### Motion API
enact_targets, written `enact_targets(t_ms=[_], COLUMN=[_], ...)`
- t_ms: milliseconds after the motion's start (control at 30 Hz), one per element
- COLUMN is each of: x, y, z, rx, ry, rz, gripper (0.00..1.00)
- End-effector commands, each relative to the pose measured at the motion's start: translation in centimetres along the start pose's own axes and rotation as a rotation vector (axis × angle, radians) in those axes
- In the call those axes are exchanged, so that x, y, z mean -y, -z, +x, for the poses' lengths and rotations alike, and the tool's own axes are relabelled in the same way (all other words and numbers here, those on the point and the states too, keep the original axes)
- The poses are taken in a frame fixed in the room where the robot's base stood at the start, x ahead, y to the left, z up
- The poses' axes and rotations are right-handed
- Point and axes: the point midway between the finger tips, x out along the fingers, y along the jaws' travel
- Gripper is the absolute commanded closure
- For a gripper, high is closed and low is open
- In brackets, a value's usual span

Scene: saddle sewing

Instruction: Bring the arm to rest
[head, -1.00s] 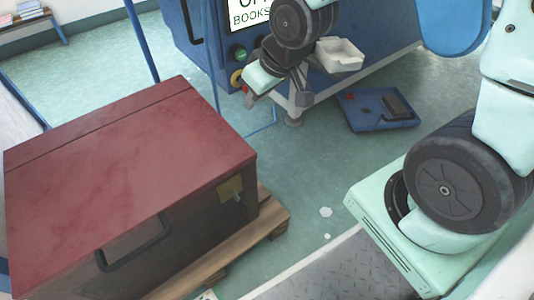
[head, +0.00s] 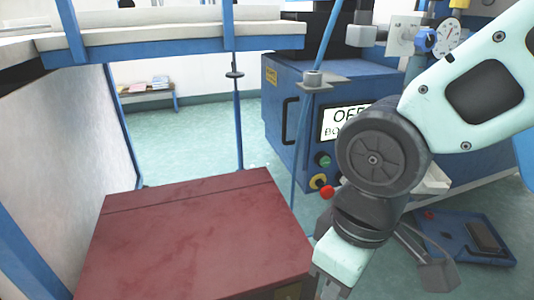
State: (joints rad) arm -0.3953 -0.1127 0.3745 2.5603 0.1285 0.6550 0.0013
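My arm comes in from the right in the head view, with a mint shell and a large dark round joint. It bends down at the wrist in front of the blue machine. A mint wrist part runs off the bottom edge, just right of the red-topped chest (head: 195,235). My gripper's fingers are below the picture, so I cannot see whether they are open or shut, or whether they hold anything.
The blue machine (head: 290,120), with a lit sign and buttons, stands behind my arm. A blue tray (head: 440,222) with a dark object lies on the floor at right. A blue-framed shelf (head: 170,45) crosses the upper left. A low bench with books (head: 160,82) stands far back.

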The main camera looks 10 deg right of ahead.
Motion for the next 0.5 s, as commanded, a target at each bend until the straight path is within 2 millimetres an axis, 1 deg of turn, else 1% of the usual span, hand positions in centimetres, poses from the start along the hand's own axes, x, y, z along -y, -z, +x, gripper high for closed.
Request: enact_targets(t_ms=[33,167,300,467,500], x=[0.1,0.2,0.4,0.6,0.7], y=[0.1,0.2,0.4,0.5,0.6], z=[-2.2,-6.1,-10.6,-15.5,-16.8], rx=[0.0,-0.001,-0.001,-0.001,-0.001], ry=[0.0,0.0,0.0,0.0,0.0], rz=[0.0,0.0,0.0,0.0,0.0], gripper=[0.75,0.75,0.75,0.75,0.75])
